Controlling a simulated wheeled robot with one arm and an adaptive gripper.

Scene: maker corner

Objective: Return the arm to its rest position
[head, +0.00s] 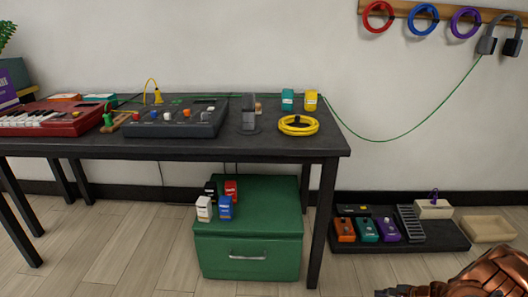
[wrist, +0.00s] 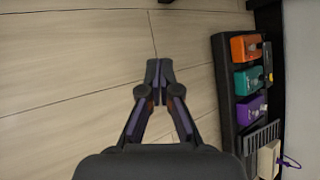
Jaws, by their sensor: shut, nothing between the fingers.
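My gripper (wrist: 159,66) is in the middle of the wrist view, with its fingertips together and nothing between them. It points over bare wooden floor, to the left of the black pedal board (wrist: 224,88). In the head view only a copper-coloured part of my arm (head: 497,272) shows at the lower right corner. The gripper's fingers cannot be made out there.
A black table (head: 250,143) holds a red keyboard (head: 45,120), a mixer (head: 175,118) and a yellow cable coil (head: 298,125). A green cabinet (head: 248,235) with small boxes stands beneath. The pedal board (head: 440,240) lies right, beside a beige tray (head: 489,229).

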